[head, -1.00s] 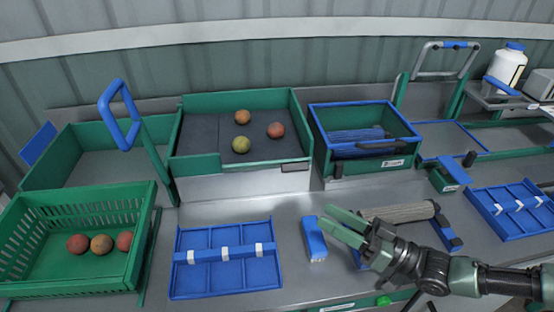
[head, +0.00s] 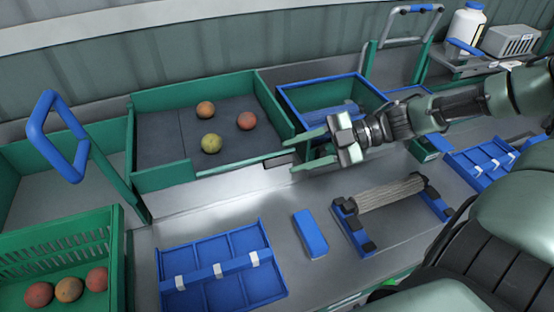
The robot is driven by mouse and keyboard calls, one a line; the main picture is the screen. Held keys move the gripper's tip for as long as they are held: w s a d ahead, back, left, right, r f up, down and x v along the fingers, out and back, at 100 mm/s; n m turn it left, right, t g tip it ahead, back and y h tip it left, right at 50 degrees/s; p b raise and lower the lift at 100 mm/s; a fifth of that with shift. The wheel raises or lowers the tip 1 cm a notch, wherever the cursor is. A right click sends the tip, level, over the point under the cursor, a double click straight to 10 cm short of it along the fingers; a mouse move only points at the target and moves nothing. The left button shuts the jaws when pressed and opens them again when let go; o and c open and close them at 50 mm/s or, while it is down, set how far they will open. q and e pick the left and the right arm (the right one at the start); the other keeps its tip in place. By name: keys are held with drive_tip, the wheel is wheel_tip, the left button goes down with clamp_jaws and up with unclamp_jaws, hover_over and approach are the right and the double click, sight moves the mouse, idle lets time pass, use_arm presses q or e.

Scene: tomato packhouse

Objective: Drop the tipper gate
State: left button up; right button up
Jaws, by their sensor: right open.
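The green tipper tray (head: 186,92) has a dark floor holding two reddish tomatoes and one yellow-green tomato. A thin green gate bar (head: 235,166) runs along its front edge, with a small dark grip (head: 279,161) at its right end. My right gripper (head: 288,155) is open, its fingers pointing left, at the tray's front right corner. Its fingertips are right beside the dark grip, one above and one below in the picture; I cannot tell whether they touch it. My left gripper is not in view.
A blue-rimmed green bin (head: 318,88) stands right of the tray. A blue loop handle (head: 40,118) rises at left above a green crate (head: 116,248) of tomatoes. A blue divided tray (head: 232,293), blue block (head: 310,234) and roller stand (head: 369,241) occupy the front bench.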

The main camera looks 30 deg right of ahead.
sight(272, 162)
drive_tip(key=shift+b+x, duration=0.6)
drive_tip(key=shift+x, duration=1.65)
drive_tip(key=shift+c, duration=0.3)
clamp_jaws()
